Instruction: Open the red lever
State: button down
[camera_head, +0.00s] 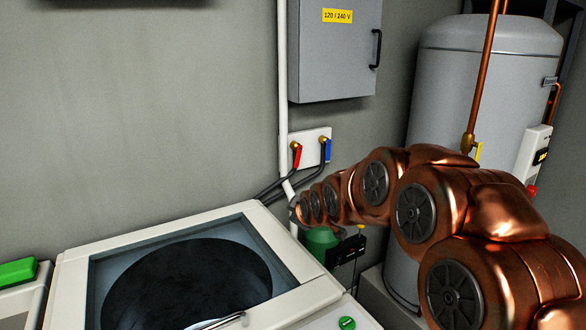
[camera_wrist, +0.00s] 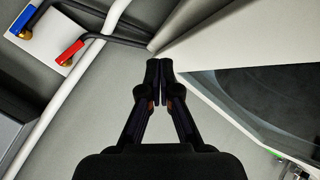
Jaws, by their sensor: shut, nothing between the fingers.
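The red lever (camera_head: 297,157) is on a brass valve on a white wall plate, left of a blue lever (camera_head: 327,150). Both levers hang down, and dark hoses run from the valves. In the wrist view the red lever (camera_wrist: 70,52) is at the upper left, with the blue lever (camera_wrist: 24,18) beyond it. My gripper (camera_wrist: 160,62) is shut and empty in the wrist view, to the right of the red lever and apart from it in the picture. In the head view my copper arm reaches toward the wall below the valves, and my fingers cannot be made out there.
A white washer (camera_head: 72,285) with a dark round window stands below and left of the valves. A white pipe (camera_head: 282,90) runs down the wall beside the red lever. A grey electrical box (camera_head: 335,60) hangs above, and a grey tank (camera_head: 455,80) stands at right.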

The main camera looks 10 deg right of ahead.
aim_at(298, 157)
jog(key=w+d+r+n+t+p, duration=0.1)
jog(key=w+d+n+t, duration=0.2)
jog(key=w, duration=1.1)
jog(key=w+d+r+n+t+p, duration=0.1)
jog(key=w+d+n+t+p, duration=0.1)
jog(key=w, duration=1.3)
jog(key=shift+d+r+n+t+p, duration=0.15)
jog(key=shift+d+n+t+p, duration=0.25)
jog(key=shift+t, duration=0.7)
jog(key=shift+d+b, duration=0.1)
jog(key=shift+b, duration=0.25)
